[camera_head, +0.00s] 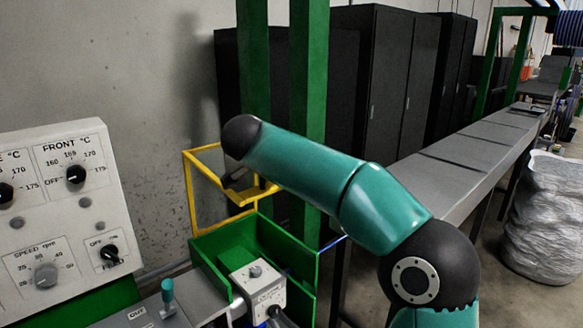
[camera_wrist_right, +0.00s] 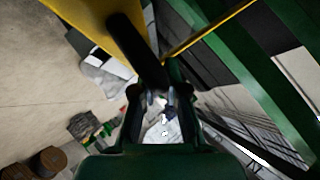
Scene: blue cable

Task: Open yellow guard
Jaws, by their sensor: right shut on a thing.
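The yellow guard (camera_head: 192,195) is an open frame at the centre left of the head view, above a green box-like housing (camera_head: 222,252). Its front edge bar (camera_head: 251,194) lies just below my right arm. My right arm comes in from the right, and its wrist hides part of the guard. In the wrist view a yellow panel (camera_wrist_right: 95,22) and a dark bar (camera_wrist_right: 128,40) sit beyond the fingers. My right gripper (camera_wrist_right: 158,88) is shut on the dark bar, which appears to be the guard's handle. My left gripper is not in view.
A control panel (camera_head: 60,205) with dials stands at the left. A white box (camera_head: 258,280) with a knob is on the green housing. Green posts (camera_head: 309,75) rise behind my right arm. A grey conveyor trough (camera_head: 470,160) runs back right, beside a silvery sack (camera_head: 548,215).

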